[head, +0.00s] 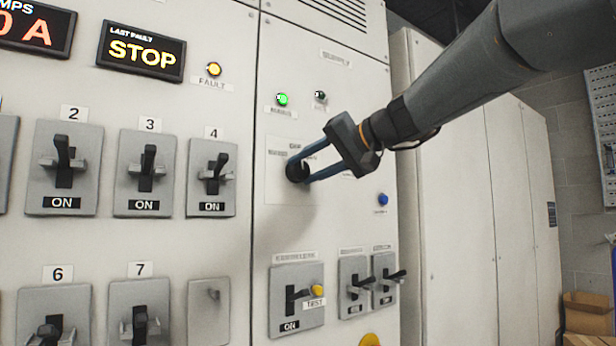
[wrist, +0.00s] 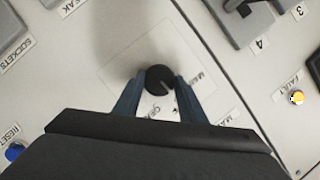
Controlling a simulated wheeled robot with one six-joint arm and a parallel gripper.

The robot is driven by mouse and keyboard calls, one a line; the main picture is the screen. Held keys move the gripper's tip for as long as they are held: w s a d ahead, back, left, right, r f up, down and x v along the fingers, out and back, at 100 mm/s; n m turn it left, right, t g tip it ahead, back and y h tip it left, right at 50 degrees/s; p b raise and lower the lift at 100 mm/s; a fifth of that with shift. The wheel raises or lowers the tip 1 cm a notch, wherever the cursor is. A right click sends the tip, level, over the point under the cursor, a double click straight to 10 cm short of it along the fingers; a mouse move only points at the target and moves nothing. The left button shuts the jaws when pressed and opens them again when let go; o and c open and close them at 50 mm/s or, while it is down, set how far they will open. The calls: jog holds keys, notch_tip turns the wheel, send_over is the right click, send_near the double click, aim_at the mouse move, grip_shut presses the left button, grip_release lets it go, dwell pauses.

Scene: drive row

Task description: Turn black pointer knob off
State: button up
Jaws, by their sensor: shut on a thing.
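The black pointer knob (head: 296,170) sits on a pale label plate on the right-hand cabinet panel, below the green lamp. In the wrist view the fingers (wrist: 160,92) touch the knob's sides. The plate's lettering is partly hidden by the fingers and too blurred to read fully, so I cannot tell which position the pointer marks.
A lit green lamp (head: 282,99) and a dark lamp (head: 320,97) are above the knob. A blue button (head: 382,199) is at its lower right. Breaker switch 4 (head: 212,178) is to its left. A switch with a yellow test button (head: 317,290) is below. Tall cabinets stand at right.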

jog(key=shift+m+y+b, duration=0.3)
jog(key=shift+m, duration=0.1)
jog(key=o, duration=0.7)
jog(key=shift+a, duration=0.1)
jog(key=o, duration=0.3)
jog(key=shift+w+a+f, duration=0.1)
jog(key=shift+w, duration=0.05)
jog(key=v, duration=0.8)
